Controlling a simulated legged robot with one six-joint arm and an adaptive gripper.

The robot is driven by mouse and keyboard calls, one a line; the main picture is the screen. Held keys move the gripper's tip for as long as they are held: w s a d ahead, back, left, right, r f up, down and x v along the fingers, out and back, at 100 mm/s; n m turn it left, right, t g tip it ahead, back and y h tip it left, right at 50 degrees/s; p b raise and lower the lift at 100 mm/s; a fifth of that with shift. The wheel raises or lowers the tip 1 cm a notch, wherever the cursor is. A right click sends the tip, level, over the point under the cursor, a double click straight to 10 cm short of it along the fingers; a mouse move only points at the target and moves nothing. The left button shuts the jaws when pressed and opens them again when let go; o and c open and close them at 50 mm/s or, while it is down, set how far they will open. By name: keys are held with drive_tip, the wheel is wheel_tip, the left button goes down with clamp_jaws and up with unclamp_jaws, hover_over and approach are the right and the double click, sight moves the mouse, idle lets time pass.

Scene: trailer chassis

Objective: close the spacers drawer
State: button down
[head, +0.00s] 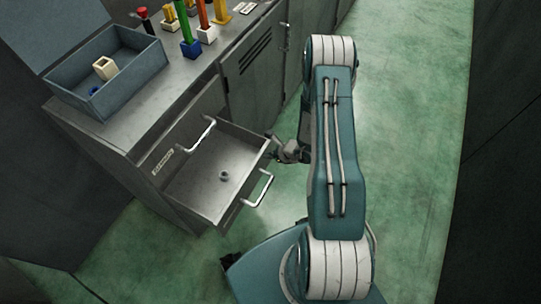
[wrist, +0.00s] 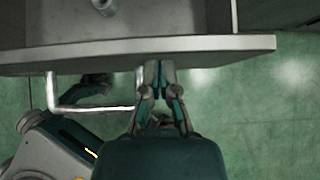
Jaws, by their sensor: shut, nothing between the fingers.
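An open drawer (head: 205,185) sticks out of the grey cabinet, its bare metal floor showing. A small round ring (head: 224,175) lies in it and shows partly in the wrist view (wrist: 104,6). The drawer front has a pale bar handle (head: 262,188). In the wrist view the drawer front's top edge (wrist: 220,46) runs across the picture, with the handle (wrist: 90,106) below left. My gripper (wrist: 158,66) is shut and empty, its fingertips at the drawer front, just right of the handle's end. Whether they touch is unclear. In the head view my gripper (head: 284,150) is partly hidden by my arm.
Another bar handle (head: 200,133) and a small label (head: 163,160) are on the cabinet by the opening. On the worktop stand a blue-grey bin (head: 108,75) with small parts and several coloured posts. Green floor (head: 410,130) is clear to the right.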

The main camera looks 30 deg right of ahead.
drive_tip(key=shift+w, duration=0.1)
drive_tip(key=w+a, duration=1.1)
drive_tip(key=w, duration=0.3)
drive_tip(key=shift+w, duration=0.4)
drive_tip(key=shift+d, duration=0.15)
